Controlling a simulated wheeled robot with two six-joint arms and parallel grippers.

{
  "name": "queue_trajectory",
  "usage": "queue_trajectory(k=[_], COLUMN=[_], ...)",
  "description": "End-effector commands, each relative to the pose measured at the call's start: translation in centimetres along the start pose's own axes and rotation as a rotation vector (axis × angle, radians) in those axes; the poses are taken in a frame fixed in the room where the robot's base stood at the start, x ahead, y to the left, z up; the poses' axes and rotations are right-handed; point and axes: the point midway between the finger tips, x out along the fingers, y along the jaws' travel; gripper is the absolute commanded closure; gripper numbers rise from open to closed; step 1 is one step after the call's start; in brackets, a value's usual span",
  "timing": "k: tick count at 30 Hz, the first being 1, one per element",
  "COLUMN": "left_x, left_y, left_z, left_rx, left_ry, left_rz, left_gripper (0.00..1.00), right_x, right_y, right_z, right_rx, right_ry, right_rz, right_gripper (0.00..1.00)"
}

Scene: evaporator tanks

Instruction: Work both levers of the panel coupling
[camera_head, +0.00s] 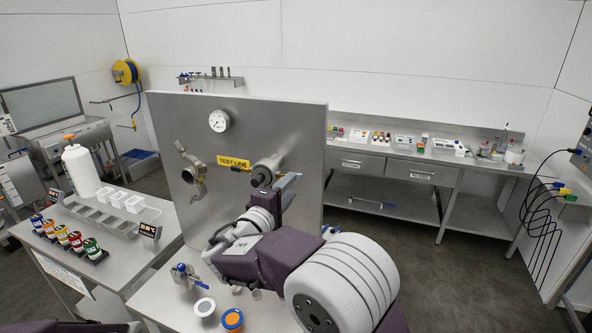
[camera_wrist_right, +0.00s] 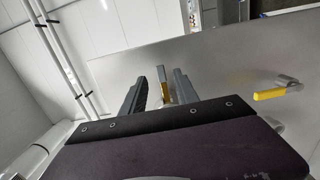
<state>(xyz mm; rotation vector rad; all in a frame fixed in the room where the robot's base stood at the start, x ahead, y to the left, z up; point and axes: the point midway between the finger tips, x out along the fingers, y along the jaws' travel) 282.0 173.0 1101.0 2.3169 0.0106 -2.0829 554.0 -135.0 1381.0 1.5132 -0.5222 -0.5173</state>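The upright steel panel (camera_head: 235,120) carries a metal coupling (camera_head: 192,172) with projecting arms at its left, and a round pipe fitting (camera_head: 268,166) right of the yellow label. My right gripper (camera_head: 283,185) is close in front of that fitting and partly covers it. In the right wrist view its two fingers (camera_wrist_right: 159,92) stand apart. A yellow-gripped lever (camera_wrist_right: 165,90) shows between them, nearer the right finger; contact cannot be told. My left gripper is out of view.
A blue-handled valve (camera_head: 185,277), a white ring (camera_head: 204,307) and an orange-and-blue cap (camera_head: 232,319) are on the bench before the panel.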

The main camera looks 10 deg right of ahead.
Motion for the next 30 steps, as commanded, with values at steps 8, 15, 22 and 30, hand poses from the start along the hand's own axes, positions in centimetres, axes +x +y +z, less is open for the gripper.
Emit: queue_trajectory(k=[8,15,22,30], left_x=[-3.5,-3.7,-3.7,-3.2], left_y=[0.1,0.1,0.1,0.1], left_z=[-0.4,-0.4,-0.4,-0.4], left_rx=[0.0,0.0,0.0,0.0], left_ry=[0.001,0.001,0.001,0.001], left_rz=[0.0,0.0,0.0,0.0], left_gripper=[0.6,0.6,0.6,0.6], right_x=[5.4,6.6,6.5,6.4], right_y=[0.5,0.1,0.0,-0.2], right_z=[0.1,0.1,0.1,0.0], right_rx=[-0.002,0.0,0.0,0.002], right_ry=[-0.003,0.0,0.0,-0.02], right_rz=[-0.001,-0.001,-0.001,0.001], right_gripper=[0.64,0.64,0.89,1.0])
